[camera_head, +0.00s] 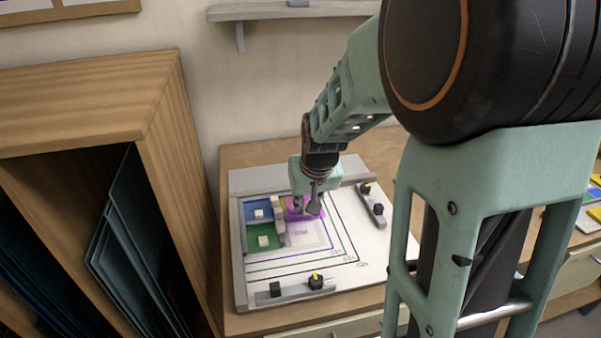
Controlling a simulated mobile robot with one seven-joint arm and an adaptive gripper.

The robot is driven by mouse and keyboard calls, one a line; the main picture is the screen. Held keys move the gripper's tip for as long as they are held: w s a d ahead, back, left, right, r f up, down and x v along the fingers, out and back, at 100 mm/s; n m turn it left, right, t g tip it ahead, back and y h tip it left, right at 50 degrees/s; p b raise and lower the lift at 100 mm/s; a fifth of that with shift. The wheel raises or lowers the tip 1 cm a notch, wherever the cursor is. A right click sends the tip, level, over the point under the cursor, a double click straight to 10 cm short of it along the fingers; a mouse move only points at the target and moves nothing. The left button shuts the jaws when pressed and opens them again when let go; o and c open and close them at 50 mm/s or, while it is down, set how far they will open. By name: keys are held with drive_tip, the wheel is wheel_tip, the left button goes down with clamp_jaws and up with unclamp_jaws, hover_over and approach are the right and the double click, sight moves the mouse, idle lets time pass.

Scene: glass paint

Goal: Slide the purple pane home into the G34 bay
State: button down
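The purple pane (293,215) lies at the back of the white board (362,240), partly hidden under my gripper (311,208). My gripper points down, with its fingertips at or just above the pane. The fingers are too small and overlapped to show whether they are open or shut on a knob. A pale lavender outlined area (304,236) lies just in front of the purple pane. Its marking is too small to read, so I cannot tell which bay is G34. Blue (251,219) and green (252,246) panes with white knobs sit to the left.
Grey blocks (279,228) and a yellowish piece stand between the left panes and the purple pane. Clamp bars with dark and yellow knobs sit at the board's right (372,205) and front (296,292). A wooden rack (165,140) of dark sheets stands at left.

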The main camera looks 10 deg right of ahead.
drive_tip(key=s, duration=0.2)
drive_tip(key=shift+s+f+p, duration=0.25)
drive_tip(key=shift+s+p, duration=0.05)
drive_tip(key=shift+s+f, duration=0.25)
drive_tip(key=shift+s, duration=0.05)
drive_tip(key=shift+f+b, duration=2.15)
drive_tip(key=shift+f, duration=0.6)
drive_tip(key=shift+f, duration=0.15)
drive_tip(key=shift+w+a, duration=1.05)
idle(0.6)
drive_tip(key=c, duration=1.8)
unclamp_jaws()
drive_tip(key=shift+o, duration=0.2)
drive_tip(key=shift+s, duration=0.1)
drive_tip(key=shift+r+p, duration=2.2)
drive_tip(key=shift+r, duration=1.35)
